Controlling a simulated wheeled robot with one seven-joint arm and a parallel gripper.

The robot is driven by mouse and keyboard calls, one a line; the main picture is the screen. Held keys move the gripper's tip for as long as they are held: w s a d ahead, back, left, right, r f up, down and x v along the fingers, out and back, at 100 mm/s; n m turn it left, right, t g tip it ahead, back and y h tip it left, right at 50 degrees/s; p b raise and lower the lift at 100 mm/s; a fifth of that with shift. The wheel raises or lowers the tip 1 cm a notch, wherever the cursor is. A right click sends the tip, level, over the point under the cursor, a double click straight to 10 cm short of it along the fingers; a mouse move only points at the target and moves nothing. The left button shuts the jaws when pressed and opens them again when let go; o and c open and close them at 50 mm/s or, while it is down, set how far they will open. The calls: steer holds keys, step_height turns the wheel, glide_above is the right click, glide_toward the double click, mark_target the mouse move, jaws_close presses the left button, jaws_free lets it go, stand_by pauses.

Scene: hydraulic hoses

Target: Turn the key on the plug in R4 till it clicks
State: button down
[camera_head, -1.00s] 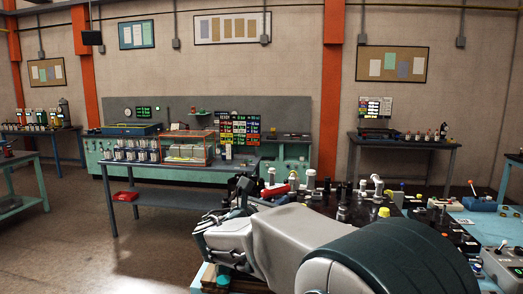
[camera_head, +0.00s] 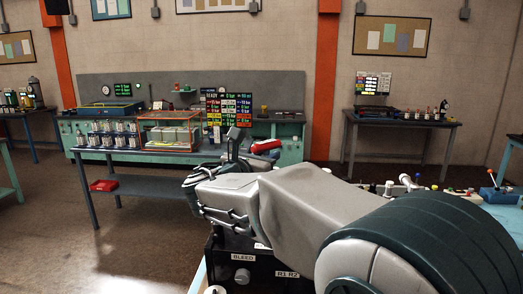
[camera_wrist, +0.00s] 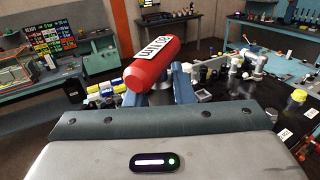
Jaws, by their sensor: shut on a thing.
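In the head view the red cylinder (camera_head: 266,146) shows just right of my dark wrist, above the bench. A black block (camera_head: 262,272) below my arm carries labels reading BLEED and R1 R2. R4, the plug and its key cannot be made out; my arm covers much of the bench.
Small fittings (camera_wrist: 235,68) and a yellow-capped part (camera_wrist: 296,98) stand on the bench at right in the wrist view. A table (camera_head: 150,153) with jars and a clear case stands beyond my arm. Open floor (camera_head: 130,240) lies at left.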

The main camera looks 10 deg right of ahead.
steer(key=shift+s+r, duration=0.1)
steer(key=shift+s, duration=0.1)
steer(key=shift+f+b, duration=2.45)
steer(key=shift+f, duration=0.45)
steer(key=shift+f+b, duration=1.35)
steer(key=shift+f, duration=0.2)
steer(key=c, duration=1.2)
jaws_free()
steer(key=shift+o, duration=0.2)
steer(key=b+v, duration=0.2)
steer(key=v, duration=1.2)
steer(key=shift+b, duration=0.4)
steer(key=shift+w, duration=0.1)
